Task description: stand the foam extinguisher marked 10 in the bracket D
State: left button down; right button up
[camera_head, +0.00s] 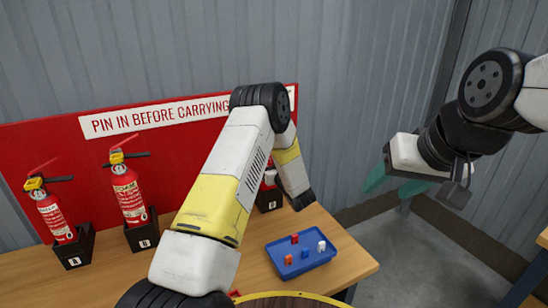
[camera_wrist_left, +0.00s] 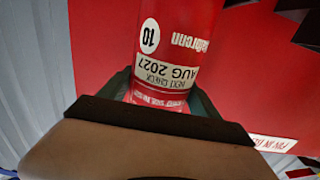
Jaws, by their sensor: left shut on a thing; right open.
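The foam extinguisher marked 10 (camera_wrist_left: 178,45) is a red cylinder, seen with its label inverted in the left wrist view. My left gripper (camera_wrist_left: 160,98) is shut on it, a teal finger on each side. In the head view my left arm hides that gripper and most of the extinguisher. A black bracket (camera_head: 269,200) shows partly behind the arm on the table; I cannot read its letter surely, so I cannot tell whether it is bracket D or whether the extinguisher is in it. My right gripper (camera_head: 389,186) is open and empty, off the table to the right.
Two other red extinguishers stand at the left, one (camera_head: 52,215) in bracket A (camera_head: 74,250), one (camera_head: 129,195) in another black bracket (camera_head: 142,238). A blue tray (camera_head: 279,259) with several small blocks lies at the table's right. The red board (camera_head: 75,150) stands behind.

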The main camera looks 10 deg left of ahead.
pick_arm(q)
jog(key=shift+f, duration=0.65)
dwell(0.8)
dwell(0.4)
jog(key=shift+c, duration=0.2)
grip_release()
jog(key=v, duration=0.7)
jog(key=shift+s+d, duration=0.25)
jog(key=shift+s, duration=0.1)
jog(key=shift+s+f, duration=0.1)
jog(key=shift+f, duration=0.1)
